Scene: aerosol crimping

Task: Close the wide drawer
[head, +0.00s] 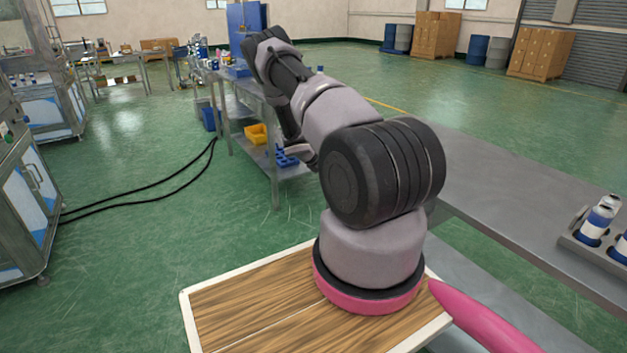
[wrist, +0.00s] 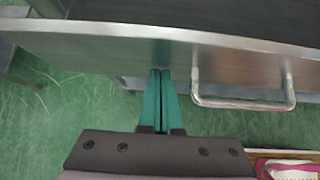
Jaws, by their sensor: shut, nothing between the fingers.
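The wide drawer shows in the wrist view as a grey metal front (wrist: 120,50) with a bright upper edge. Its bar handle (wrist: 243,103) sticks out to the right of my fingers. My gripper (wrist: 160,72) has teal fingers pressed together, empty, with the tips at the drawer front, left of the handle. I cannot tell whether they touch it. How far the drawer stands out is not clear. In the head view my arm reaches to the metal workbench (head: 231,84) and hides the drawer and most of the gripper.
A yellow bin (head: 257,134) and a blue rack (head: 284,157) stand on the bench's lower shelf. A grey table (head: 510,190) holding spray cans (head: 598,220) is at right. Black cables (head: 140,190) cross the green floor, which is otherwise mostly clear at left.

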